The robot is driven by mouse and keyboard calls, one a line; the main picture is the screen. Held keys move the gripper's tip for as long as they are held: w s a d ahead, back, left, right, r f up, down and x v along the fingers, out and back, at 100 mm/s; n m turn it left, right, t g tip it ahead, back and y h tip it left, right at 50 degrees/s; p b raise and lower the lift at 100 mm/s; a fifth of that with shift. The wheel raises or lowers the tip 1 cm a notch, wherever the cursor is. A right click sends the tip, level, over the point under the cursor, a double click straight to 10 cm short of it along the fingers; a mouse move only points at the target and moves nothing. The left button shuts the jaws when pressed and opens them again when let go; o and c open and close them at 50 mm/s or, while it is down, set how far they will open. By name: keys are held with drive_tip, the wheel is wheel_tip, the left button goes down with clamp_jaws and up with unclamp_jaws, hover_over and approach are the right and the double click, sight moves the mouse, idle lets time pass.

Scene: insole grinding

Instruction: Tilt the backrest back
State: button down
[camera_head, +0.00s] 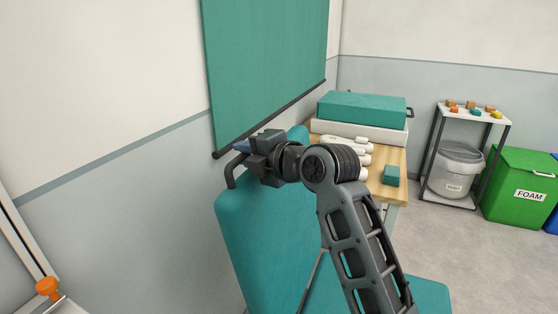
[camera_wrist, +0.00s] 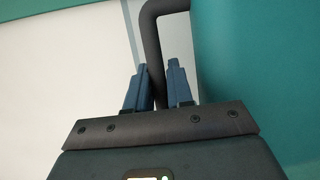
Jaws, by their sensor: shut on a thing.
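The teal backrest (camera_head: 265,235) of a chair stands in the middle of the head view, leaning slightly. A dark bent handle (camera_head: 230,172) sticks out at its upper left edge. My gripper (camera_head: 243,149) is at the backrest's top, next to this handle. In the wrist view my gripper (camera_wrist: 161,88) has its two blue fingers on either side of the dark handle tube (camera_wrist: 151,45) and is shut on it. The teal backrest (camera_wrist: 260,80) fills the right of the wrist view. A teal seat (camera_head: 428,294) shows at the lower right, partly hidden by my arm.
A wooden table (camera_head: 391,158) behind the chair holds a teal case (camera_head: 362,109), white rolls and a small teal block (camera_head: 391,175). A teal curtain or screen (camera_head: 265,65) hangs on the wall behind. A shelf, a bucket (camera_head: 455,172) and a green bin (camera_head: 522,190) stand at right.

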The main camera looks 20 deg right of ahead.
drive_tip(key=w+a+f+g+h, duration=0.1)
drive_tip(key=w+a+f, duration=0.2)
drive_tip(key=w+a, duration=0.4)
drive_tip(key=shift+n+g, duration=0.3)
drive_tip(key=shift+g, duration=0.1)
drive_tip(key=shift+a, duration=0.1)
drive_tip(key=c, duration=1.5)
unclamp_jaws()
drive_tip(key=shift+o, duration=0.6)
drive_tip(key=shift+w+a, duration=0.1)
drive_tip(key=shift+w, duration=0.05)
drive_tip(key=b+v, duration=0.1)
drive_tip(key=v, duration=0.7)
